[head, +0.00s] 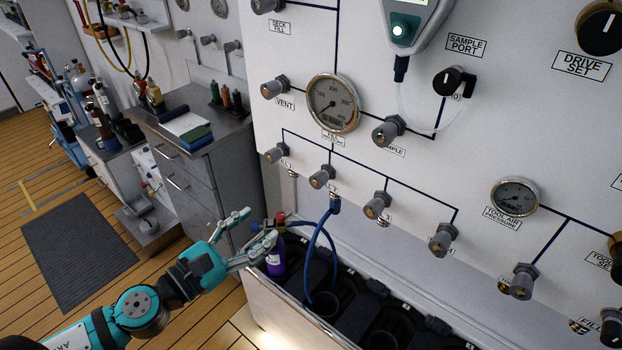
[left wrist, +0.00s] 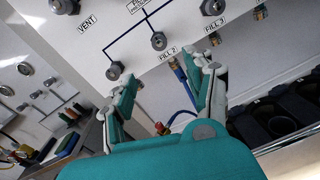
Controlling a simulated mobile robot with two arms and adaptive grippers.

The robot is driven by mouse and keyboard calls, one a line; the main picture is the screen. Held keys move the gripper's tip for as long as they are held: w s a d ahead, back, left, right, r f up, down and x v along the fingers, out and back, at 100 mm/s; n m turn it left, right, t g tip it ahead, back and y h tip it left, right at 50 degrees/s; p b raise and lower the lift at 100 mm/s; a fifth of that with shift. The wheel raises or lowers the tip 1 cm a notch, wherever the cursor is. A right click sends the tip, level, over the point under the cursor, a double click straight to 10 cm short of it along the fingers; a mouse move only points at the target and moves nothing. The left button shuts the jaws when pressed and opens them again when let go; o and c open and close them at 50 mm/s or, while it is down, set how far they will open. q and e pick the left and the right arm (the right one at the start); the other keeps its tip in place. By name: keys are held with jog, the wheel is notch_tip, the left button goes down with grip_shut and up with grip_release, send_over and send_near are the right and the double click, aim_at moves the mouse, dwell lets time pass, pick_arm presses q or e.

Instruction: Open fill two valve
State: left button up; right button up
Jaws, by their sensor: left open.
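The fill two valve (head: 322,176) is a grey knob on the white panel, second from the left in the lower row. A blue hose (head: 331,222) hangs from the fitting below it. In the left wrist view the same knob (left wrist: 158,40) sits above the "FILL 2" label, ahead of my fingers. My left gripper (head: 260,226) is open and empty, below and left of the valve and apart from it. It also shows in the left wrist view (left wrist: 168,74), with its fingers spread. My right gripper is not in view.
Neighbouring fill knobs sit on both sides, fill one (head: 277,152) and fill three (head: 377,205). A purple bottle (head: 275,259) stands close beside my gripper in the dark-slotted trough (head: 285,307) below the panel. A grey cabinet (head: 190,185) stands at the left.

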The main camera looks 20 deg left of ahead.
aim_at(315, 183)
pick_arm(q)
jog(key=p+x, duration=0.7)
jog(key=x, duration=0.9)
jog(key=shift+r, duration=0.1)
jog(key=shift+w+d, duration=0.15)
jog(key=shift+w, duration=0.3)
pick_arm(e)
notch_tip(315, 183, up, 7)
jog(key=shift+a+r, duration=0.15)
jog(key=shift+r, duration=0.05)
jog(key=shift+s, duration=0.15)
pick_arm(q)
grip_shut()
